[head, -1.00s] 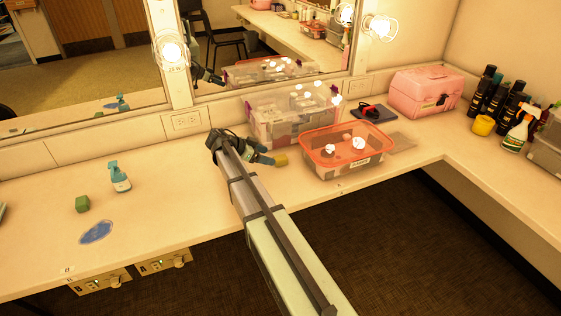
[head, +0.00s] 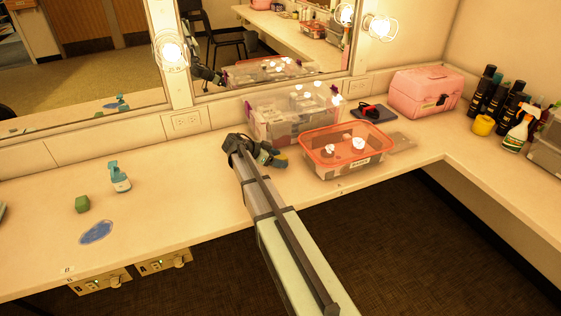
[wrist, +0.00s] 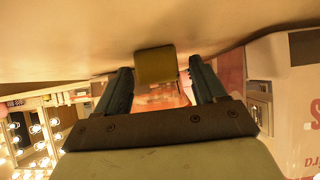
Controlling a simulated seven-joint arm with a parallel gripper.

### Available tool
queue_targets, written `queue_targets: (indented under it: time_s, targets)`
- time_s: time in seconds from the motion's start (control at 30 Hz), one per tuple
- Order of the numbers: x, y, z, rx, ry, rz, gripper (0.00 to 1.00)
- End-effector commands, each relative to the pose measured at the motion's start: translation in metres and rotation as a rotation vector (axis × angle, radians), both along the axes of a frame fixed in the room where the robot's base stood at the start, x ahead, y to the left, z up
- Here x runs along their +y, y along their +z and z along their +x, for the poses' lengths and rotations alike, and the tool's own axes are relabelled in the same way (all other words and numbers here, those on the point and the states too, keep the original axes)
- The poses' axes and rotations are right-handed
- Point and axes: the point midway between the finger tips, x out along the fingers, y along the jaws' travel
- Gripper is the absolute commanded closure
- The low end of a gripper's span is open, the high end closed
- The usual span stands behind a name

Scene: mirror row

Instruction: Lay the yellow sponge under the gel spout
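The yellow sponge (wrist: 155,66) lies on the counter, seen in the wrist view ahead of and between my fingertips. My gripper (wrist: 163,82) is open there, with a gap between each teal finger and the sponge. In the head view my gripper (head: 272,158) is low over the counter, left of the orange-rimmed bin, and mostly hides the sponge.
The orange-rimmed bin (head: 345,170) and a clear lidded box (head: 262,128) stand close to my gripper. The counter between bottle and gripper is clear.

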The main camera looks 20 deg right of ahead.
Motion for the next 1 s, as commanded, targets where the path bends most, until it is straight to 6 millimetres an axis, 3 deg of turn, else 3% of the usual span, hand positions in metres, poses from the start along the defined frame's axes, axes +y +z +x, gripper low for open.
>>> queue_targets:
  time_s: [0.07,0.57,0.83,1.0]
  targets:
    - [0.0,0.0,0.0,0.0,0.0,0.0,0.38]
    - [0.0,0.0,0.0,0.0,0.0,0.0,0.86]
    - [0.0,0.004,0.0,-0.001,-0.001,0.0,0.87]
    - [0.0,0.023,0.0,-0.001,-0.001,0.0,0.87]
